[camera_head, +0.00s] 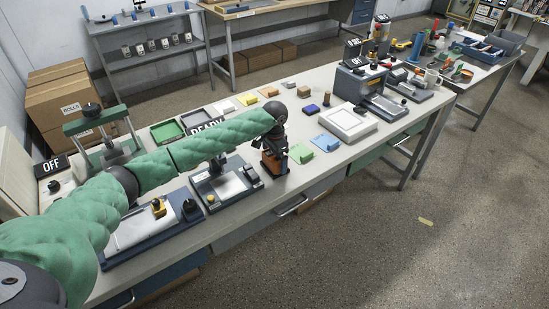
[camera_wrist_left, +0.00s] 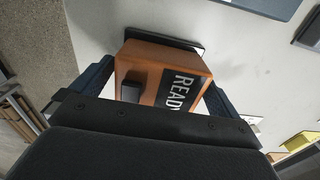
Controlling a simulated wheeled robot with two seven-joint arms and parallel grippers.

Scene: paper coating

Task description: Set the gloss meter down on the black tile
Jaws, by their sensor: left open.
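The gloss meter is an orange box with a black READY label; it shows in the left wrist view (camera_wrist_left: 150,65) and in the head view (camera_head: 270,163) near the table's front edge. A thin black tile (camera_wrist_left: 190,45) shows just past the meter's far edge; the meter appears to rest on it, though most of the tile is hidden. My left gripper (camera_head: 281,150) reaches down over the meter. In the wrist view its dark blue fingers stand on either side of the meter, open. My right gripper is not in view.
A device with a dark blue base (camera_head: 225,186) stands just left of the meter. A white flat instrument (camera_head: 348,123) sits farther right.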

